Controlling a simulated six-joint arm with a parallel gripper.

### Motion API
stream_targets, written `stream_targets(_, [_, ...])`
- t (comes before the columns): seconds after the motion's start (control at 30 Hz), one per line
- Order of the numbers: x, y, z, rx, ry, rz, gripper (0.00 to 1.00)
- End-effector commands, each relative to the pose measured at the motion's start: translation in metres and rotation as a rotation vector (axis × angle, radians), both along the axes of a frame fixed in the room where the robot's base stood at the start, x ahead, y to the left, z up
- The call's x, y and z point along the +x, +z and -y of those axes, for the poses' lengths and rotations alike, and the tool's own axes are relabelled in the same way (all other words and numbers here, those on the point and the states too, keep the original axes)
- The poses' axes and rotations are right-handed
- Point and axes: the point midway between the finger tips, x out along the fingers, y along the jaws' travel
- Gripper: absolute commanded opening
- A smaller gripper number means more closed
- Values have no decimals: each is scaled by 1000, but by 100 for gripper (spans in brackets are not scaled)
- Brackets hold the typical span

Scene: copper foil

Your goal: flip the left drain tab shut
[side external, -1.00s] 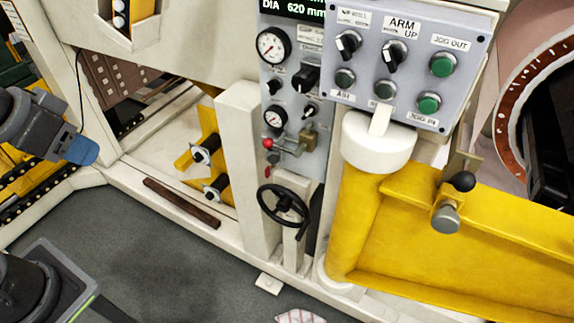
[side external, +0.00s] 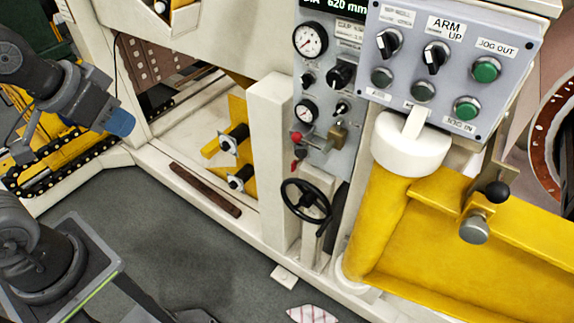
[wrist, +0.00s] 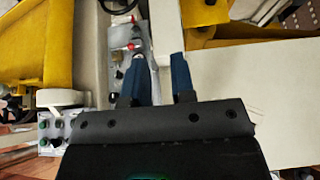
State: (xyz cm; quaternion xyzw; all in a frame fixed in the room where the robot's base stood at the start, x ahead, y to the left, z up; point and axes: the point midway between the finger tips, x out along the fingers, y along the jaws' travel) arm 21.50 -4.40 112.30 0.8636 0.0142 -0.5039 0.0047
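My gripper (side external: 121,123) is at the left of the side external view, its blue fingertips pointing down and right, well apart from the machine. In the wrist view its two blue fingers (wrist: 158,72) stand apart with nothing visible between them gripped. No part is readably marked as a drain tab. Small red-tipped parts (side external: 297,137) sit low on the grey gauge panel (side external: 325,90); red parts also show beyond the fingers in the wrist view (wrist: 134,47). Two black fittings (side external: 240,178) with light plates stick out of a yellow bracket. I cannot tell which part is the left tab.
A black handwheel (side external: 305,201) stands below the gauge panel. A control box (side external: 450,55) with knobs and green buttons hangs at the upper right, above a yellow arm (side external: 460,275). A cream post (side external: 269,150) stands left of the panel. Grey floor (side external: 150,235) is open in front.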

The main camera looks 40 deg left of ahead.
Motion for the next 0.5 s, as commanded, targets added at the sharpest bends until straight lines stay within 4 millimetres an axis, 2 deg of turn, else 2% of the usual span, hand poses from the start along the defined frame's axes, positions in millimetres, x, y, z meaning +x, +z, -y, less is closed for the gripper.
stream_targets(0.03, [10,-1,-4,3,24,12,19])
stream_targets(0.17, [49,-3,-17,15,104,81,6])
stream_targets(0.23, [75,-5,-25,16,148,133,0])
stream_targets(0.5, [168,-26,-51,-40,248,329,0])
